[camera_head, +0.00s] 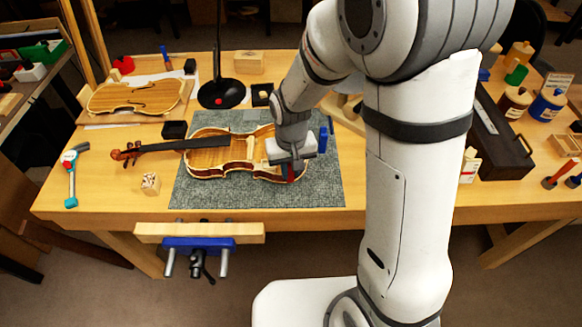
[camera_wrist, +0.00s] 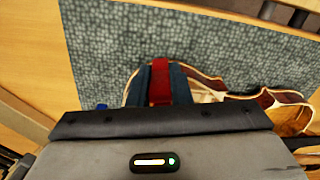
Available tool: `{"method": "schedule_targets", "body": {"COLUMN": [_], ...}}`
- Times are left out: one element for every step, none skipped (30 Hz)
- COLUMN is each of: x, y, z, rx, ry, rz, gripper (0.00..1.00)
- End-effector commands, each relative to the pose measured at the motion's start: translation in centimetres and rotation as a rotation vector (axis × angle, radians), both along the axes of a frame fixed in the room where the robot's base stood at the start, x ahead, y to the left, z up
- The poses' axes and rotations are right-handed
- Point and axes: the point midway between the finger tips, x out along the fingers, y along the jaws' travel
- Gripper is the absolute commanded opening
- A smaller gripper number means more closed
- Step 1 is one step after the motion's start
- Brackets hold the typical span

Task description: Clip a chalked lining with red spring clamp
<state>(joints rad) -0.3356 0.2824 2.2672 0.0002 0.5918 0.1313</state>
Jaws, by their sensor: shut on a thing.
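An open violin body (camera_head: 204,172) with its neck pointing left lies on the grey-green mat (camera_head: 320,190). Its curved rim, which carries the linings, also shows in the wrist view (camera_wrist: 215,84). My gripper (camera_head: 291,166) is above the right end of the body. In the wrist view my gripper (camera_wrist: 160,88) is shut on the red spring clamp (camera_wrist: 160,72), which sits between its dark fingers. No chalk marks can be made out.
A blue-jawed vise (camera_head: 199,243) is on the bench's front edge. A violin plate (camera_head: 135,97) lies at the back left, near a black lamp base (camera_head: 221,94). A dark case (camera_head: 505,150) is at right.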

Motion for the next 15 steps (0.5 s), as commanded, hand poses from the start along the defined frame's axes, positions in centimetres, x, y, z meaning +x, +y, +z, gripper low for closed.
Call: {"method": "schedule_targets", "body": {"x": [-0.01, -0.01, -0.01, -0.01, -0.01, -0.01, -0.01, -0.01, -0.01, 0.0, -0.01, -0.01, -0.01, -0.01, -0.01], "y": [0.0, 0.0, 0.0, 0.0, 0.0, 0.0, 0.0, 0.0, 0.0, 0.0, 0.0, 0.0, 0.0, 0.0, 0.0], "z": [-0.25, -0.32, -0.42, -0.5, -0.57, -0.67, -0.75, -0.82, -0.81, -0.73, -0.72, -0.71, -0.71, -0.71, -0.71], "rx": [0.0, 0.0, 0.0, 0.0, 0.0, 0.0, 0.0, 0.0, 0.0, 0.0, 0.0, 0.0, 0.0, 0.0, 0.0], "ry": [0.0, 0.0, 0.0, 0.0, 0.0, 0.0, 0.0, 0.0, 0.0, 0.0, 0.0, 0.0, 0.0, 0.0, 0.0], "rz": [0.0, 0.0, 0.0, 0.0, 0.0, 0.0, 0.0, 0.0, 0.0, 0.0, 0.0, 0.0, 0.0, 0.0, 0.0], "gripper": [0.0, 0.0, 0.0, 0.0, 0.0, 0.0, 0.0, 0.0, 0.19, 0.21, 0.24, 0.27, 0.29, 0.32, 0.35]}}
